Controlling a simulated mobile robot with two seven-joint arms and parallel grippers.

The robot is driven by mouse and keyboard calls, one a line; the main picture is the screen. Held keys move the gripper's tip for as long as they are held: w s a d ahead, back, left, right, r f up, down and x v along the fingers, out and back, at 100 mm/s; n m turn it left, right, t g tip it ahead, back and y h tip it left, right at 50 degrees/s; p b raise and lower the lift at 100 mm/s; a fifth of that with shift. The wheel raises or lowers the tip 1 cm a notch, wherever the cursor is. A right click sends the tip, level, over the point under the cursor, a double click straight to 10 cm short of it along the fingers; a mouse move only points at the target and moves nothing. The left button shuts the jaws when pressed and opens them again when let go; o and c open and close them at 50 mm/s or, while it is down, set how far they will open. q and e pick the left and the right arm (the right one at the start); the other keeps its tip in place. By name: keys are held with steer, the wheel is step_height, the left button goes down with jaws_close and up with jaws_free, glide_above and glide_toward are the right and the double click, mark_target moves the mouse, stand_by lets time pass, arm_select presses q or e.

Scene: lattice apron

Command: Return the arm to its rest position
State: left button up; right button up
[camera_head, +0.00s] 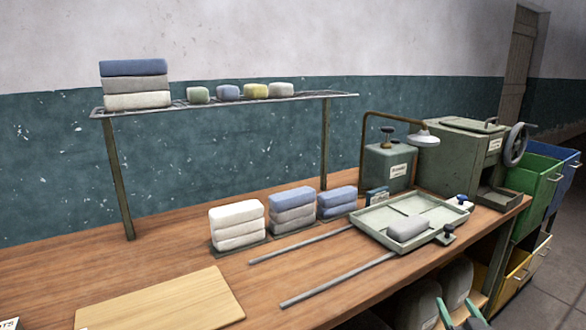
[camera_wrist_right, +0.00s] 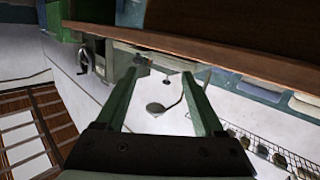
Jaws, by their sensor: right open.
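My right gripper (camera_head: 458,308) shows at the bottom right of the head view, in front of the bench's front edge and low beside it. In the right wrist view its two green fingers (camera_wrist_right: 162,85) stand wide apart with nothing between them. The bench and wall appear beyond the fingers there, tilted and upside down. My left gripper is in neither view.
A wire shelf (camera_head: 220,103) stands behind. A handwheel machine (camera_head: 460,155) and coloured bins (camera_head: 530,185) are right.

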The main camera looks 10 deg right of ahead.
arm_select(q)
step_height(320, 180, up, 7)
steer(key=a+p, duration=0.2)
steer(key=p, duration=0.6)
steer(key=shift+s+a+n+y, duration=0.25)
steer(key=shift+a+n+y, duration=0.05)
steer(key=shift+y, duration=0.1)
arm_select(e)
steer(key=s+a+f+n+g+y, duration=0.1)
steer(key=s+a+f, duration=0.3)
steer(key=s+a, duration=0.4)
steer(key=s+a+f+n+g+y, duration=0.2)
steer(key=s+a+f+g+y, duration=0.1)
steer(key=s+a, duration=0.5)
steer(key=s+a+f+n+g+y, duration=0.2)
steer(key=s+a+f, duration=0.3)
steer(key=s+a, duration=0.3)
steer(key=a+y, duration=0.1)
steer(key=a, duration=0.3)
steer(key=shift+s+f+g+y, duration=0.3)
steer(key=shift+f, duration=0.1)
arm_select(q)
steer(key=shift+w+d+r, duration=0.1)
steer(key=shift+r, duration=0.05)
